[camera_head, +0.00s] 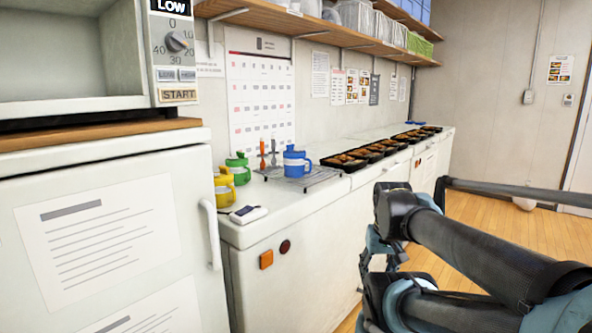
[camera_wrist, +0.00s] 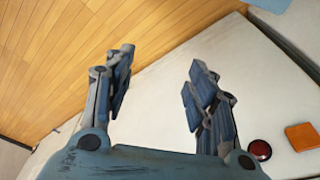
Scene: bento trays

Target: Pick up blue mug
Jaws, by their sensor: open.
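The blue mug (camera_head: 296,162) stands upright at the near left part of the white counter in the head view, on or beside a dark wire rack (camera_head: 300,177). Its handle points right. My gripper (camera_wrist: 158,85) shows in the wrist view with its two fingers spread wide and nothing between them. It faces the white front of the counter cabinet (camera_wrist: 165,110) and the wooden floor. The mug is not in the wrist view. In the head view my arm reaches in from the lower right, well to the right of the mug and apart from it.
A green mug (camera_head: 238,168) and a yellow mug (camera_head: 224,187) stand left of the blue mug. Orange-handled utensils (camera_head: 262,153) stand close behind it. Several black food trays (camera_head: 345,162) line the counter to the right. A shelf (camera_head: 300,25) hangs above. A fridge (camera_head: 100,230) stands left.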

